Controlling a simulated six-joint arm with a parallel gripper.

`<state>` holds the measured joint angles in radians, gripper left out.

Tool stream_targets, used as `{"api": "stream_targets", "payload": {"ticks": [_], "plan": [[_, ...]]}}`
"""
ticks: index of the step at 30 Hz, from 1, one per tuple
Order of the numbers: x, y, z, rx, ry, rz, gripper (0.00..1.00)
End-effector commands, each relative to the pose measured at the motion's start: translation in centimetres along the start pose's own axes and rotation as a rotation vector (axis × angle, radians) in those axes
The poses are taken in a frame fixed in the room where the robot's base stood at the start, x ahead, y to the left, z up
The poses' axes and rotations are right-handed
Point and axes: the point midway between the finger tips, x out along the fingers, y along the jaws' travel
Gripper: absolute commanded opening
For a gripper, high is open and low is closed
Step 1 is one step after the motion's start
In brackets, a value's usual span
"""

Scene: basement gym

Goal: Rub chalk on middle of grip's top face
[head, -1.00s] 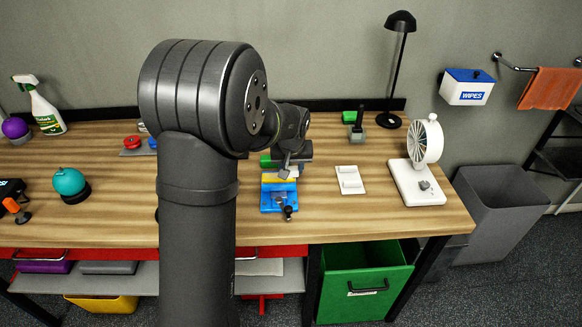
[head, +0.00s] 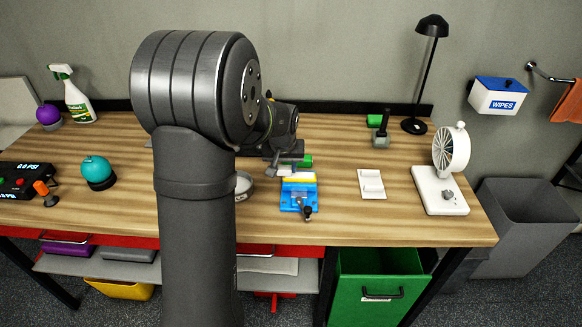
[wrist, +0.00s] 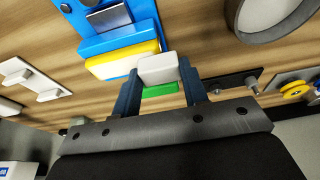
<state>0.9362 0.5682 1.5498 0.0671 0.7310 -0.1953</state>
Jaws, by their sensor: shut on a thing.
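My gripper (wrist: 160,92) is shut on a white chalk block (wrist: 158,69), which shows between its two dark blue fingers. The yellow grip (wrist: 120,61) lies along the near edge of a blue vise-like fixture (wrist: 104,28). The chalk overlaps the grip's right end in the wrist view; I cannot tell whether they touch. In the head view the blue fixture (head: 298,197) and yellow grip (head: 302,177) stand right of my gripper (head: 277,166). My arm hides part of the bench there.
A green block (head: 306,161) sits behind the fixture. A round dish (head: 244,183) is to its left, partly behind my arm. Bare bench lies between fixture and plate.

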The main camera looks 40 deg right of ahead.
Motion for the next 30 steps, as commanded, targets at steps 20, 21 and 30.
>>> {"api": "stream_targets", "payload": {"ticks": [20,21,30], "plan": [[-6.8,0.1,-2.1,0.002,0.005,0.001,0.19],[-7.0,0.1,-2.2,0.002,0.004,0.001,0.19],[-7.3,0.1,-2.3,0.002,0.003,0.001,0.19]]}}
